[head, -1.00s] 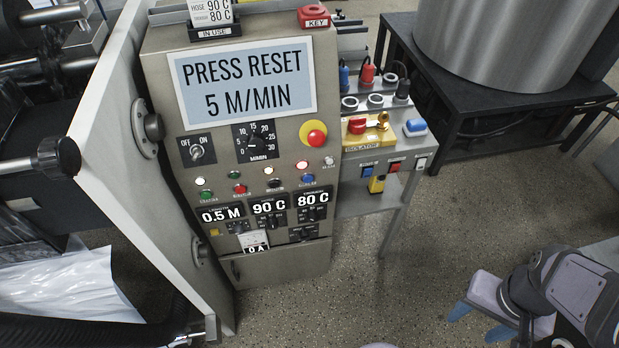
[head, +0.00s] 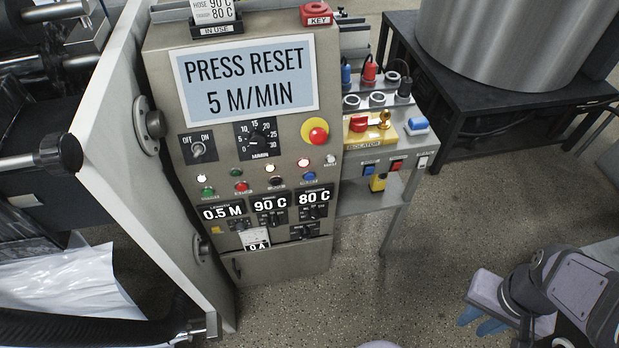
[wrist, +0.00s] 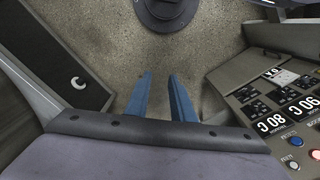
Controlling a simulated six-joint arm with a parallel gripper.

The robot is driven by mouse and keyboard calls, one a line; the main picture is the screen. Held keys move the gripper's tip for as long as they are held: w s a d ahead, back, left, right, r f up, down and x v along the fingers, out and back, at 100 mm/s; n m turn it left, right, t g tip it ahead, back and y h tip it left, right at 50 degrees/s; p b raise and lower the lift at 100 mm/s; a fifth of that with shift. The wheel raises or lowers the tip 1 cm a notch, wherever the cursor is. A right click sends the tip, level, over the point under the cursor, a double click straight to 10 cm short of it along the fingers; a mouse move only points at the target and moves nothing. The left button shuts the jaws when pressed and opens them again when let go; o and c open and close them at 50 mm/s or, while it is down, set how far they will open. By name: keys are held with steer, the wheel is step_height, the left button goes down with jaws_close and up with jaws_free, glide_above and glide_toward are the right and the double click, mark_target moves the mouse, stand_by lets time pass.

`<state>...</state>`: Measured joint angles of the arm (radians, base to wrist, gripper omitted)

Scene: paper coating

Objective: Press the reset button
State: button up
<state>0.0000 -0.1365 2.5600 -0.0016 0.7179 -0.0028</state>
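The grey control panel (head: 240,215) stands left of centre in the head view. Its display (head: 247,81) reads PRESS RESET 5 M/MIN. Below is a row of small buttons: green (head: 208,191), red (head: 242,187), black (head: 275,181) and blue (head: 309,176). A small pale button (head: 330,159) sits right of them. Their labels are too small to read surely, so I cannot tell which is reset. My gripper (head: 481,322) is at the lower right, well away from the panel. In the wrist view, my gripper (wrist: 160,85) is empty with a gap between its blue fingers.
A red-on-yellow mushroom button (head: 317,134) is on the panel's right. A side shelf with an isolator switch (head: 358,123) stands beside it. A black table (head: 470,130) carries a large metal drum (head: 510,45). Open speckled floor (head: 400,270) lies between panel and gripper.

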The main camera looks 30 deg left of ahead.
jaws_close()
stand_by(1.4)
